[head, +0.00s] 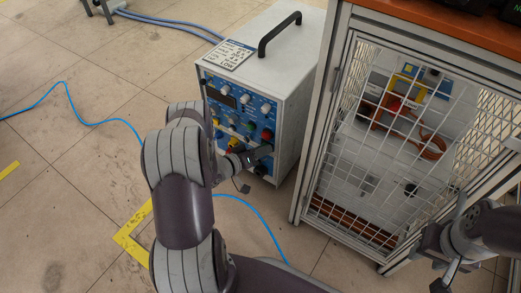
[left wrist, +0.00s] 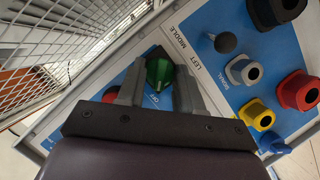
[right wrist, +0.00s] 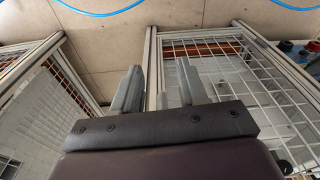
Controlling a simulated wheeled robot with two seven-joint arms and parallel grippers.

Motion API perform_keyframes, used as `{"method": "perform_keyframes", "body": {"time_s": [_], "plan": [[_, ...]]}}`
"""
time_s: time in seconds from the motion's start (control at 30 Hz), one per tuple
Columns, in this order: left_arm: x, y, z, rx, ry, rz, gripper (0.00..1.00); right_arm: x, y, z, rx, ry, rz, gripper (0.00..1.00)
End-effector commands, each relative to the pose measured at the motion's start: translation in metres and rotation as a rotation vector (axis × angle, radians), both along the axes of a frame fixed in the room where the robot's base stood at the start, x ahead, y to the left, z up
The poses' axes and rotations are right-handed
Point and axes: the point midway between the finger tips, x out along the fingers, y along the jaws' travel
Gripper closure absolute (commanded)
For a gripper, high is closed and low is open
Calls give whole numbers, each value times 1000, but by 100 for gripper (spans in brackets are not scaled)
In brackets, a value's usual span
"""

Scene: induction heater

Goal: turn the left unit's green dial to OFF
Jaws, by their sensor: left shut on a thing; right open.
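The green dial (left wrist: 159,73) sits on the blue front panel in the left wrist view, with the word OFF printed just below it and LEFT to its right. My left gripper (left wrist: 158,82) has a finger on each side of the dial and is shut on it. In the head view my left gripper (head: 250,157) reaches the lower front of the white and blue unit (head: 285,85), and the arm hides part of the panel. My right gripper (right wrist: 155,85) is open and empty. In the head view it shows at the lower right (head: 450,268), in front of the cage.
A wire-mesh cage (head: 370,150) under an orange top (head: 450,30) stands close to the right of the unit. Yellow (left wrist: 257,115), red (left wrist: 297,92) and other sockets are beside the dial. A blue cable (head: 95,122) crosses the tiled floor.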

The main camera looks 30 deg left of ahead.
Motion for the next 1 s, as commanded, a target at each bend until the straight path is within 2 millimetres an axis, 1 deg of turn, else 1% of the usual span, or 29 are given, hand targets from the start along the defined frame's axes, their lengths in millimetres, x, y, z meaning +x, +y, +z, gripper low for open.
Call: {"method": "perform_keyframes", "body": {"time_s": [0.27,0.7,0.73,0.77,0.8,1.0], "plan": [[0,1,-1,-60,5,1,95,0,0,1,0,0,0,57],[0,1,0,-68,5,1,95,0,0,1,0,0,0,57],[0,1,0,-68,5,1,58,0,0,1,0,0,0,57],[0,1,0,-68,5,1,48,0,0,1,0,0,0,57],[0,1,0,-68,5,1,40,0,0,1,0,0,0,57],[0,1,0,-67,5,1,40,0,0,1,0,0,0,57]]}}
